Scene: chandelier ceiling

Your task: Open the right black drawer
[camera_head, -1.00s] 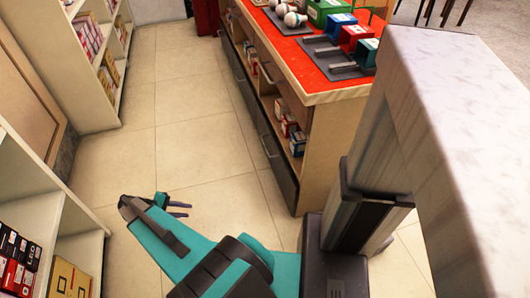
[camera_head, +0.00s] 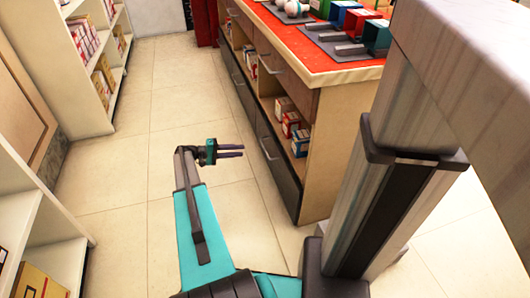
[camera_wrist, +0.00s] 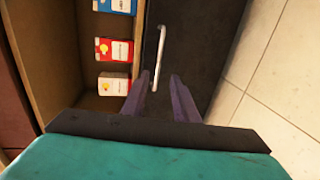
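The right black drawer (camera_head: 282,172) is the nearer dark front low on the wooden counter, and it looks closed. Its pale bar handle (camera_head: 268,148) sits near its upper edge. In the wrist view the dark drawer front (camera_wrist: 205,45) fills the upper middle, with the handle (camera_wrist: 160,58) just beyond the fingertips. My gripper (camera_head: 242,150) points at the counter, left of the drawer handle in the head view. In the wrist view its two purple fingers (camera_wrist: 164,80) are apart with nothing held; contact with the handle cannot be told.
A second black drawer (camera_head: 238,84) lies farther along the counter. Small boxes (camera_head: 291,124) stand on the open shelf above the near drawer. The red countertop (camera_head: 320,58) holds bins and tools. White shelves (camera_head: 88,75) stand on the left. The tiled floor (camera_head: 160,95) between is clear.

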